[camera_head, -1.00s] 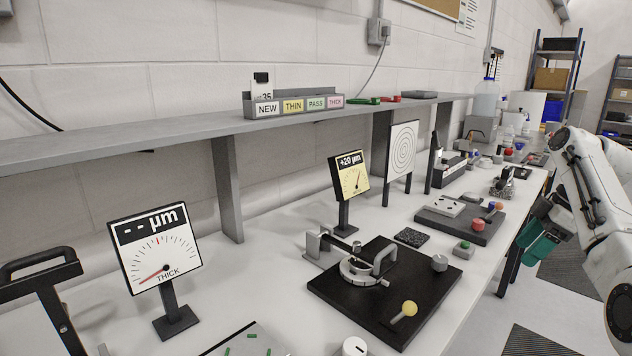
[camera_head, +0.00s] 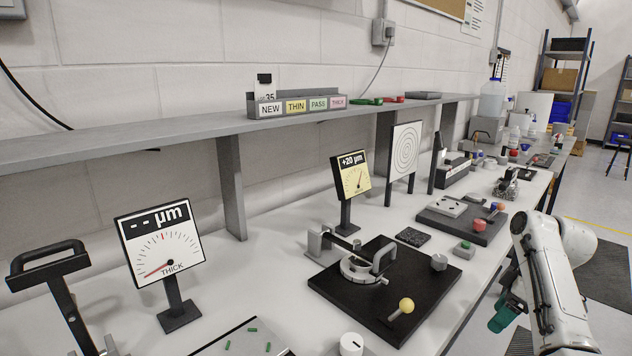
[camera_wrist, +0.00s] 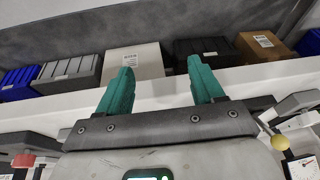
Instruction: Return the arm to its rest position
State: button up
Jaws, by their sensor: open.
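My arm (camera_head: 545,270) is white and folded at the right side of the head view, beside the bench's front edge. My gripper (camera_head: 504,314) has teal fingers and hangs low off the bench edge, partly hidden behind the arm. In the wrist view my gripper (camera_wrist: 162,84) is open, with its two teal fingers apart and nothing between them.
The white bench (camera_head: 250,290) carries a black fixture plate (camera_head: 420,300) with a yellow knob, a THICK dial (camera_head: 160,242) and a +20 µm dial (camera_head: 351,176). A grey shelf (camera_head: 110,146) runs along the wall. The wrist view shows boxes (camera_wrist: 137,62) on a ledge.

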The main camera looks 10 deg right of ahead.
jog(key=s+a+f+m+h, duration=0.1)
jog(key=s+a+f+m, duration=0.1)
jog(key=s+a+f, duration=0.55)
jog(key=s+a+f+m, duration=0.2)
jog(key=s+a+f, duration=0.3)
jog(key=s+f, duration=0.45)
jog(key=s+a+m+h, duration=0.1)
jog(key=s+a+m, duration=0.1)
jog(key=s, duration=1)
jog(key=s+a+m+g+h+p, duration=0.1)
jog(key=s+a+m, duration=0.2)
jog(key=s, duration=0.9)
jog(key=shift+a, duration=0.3)
jog(key=shift+c, duration=0.4)
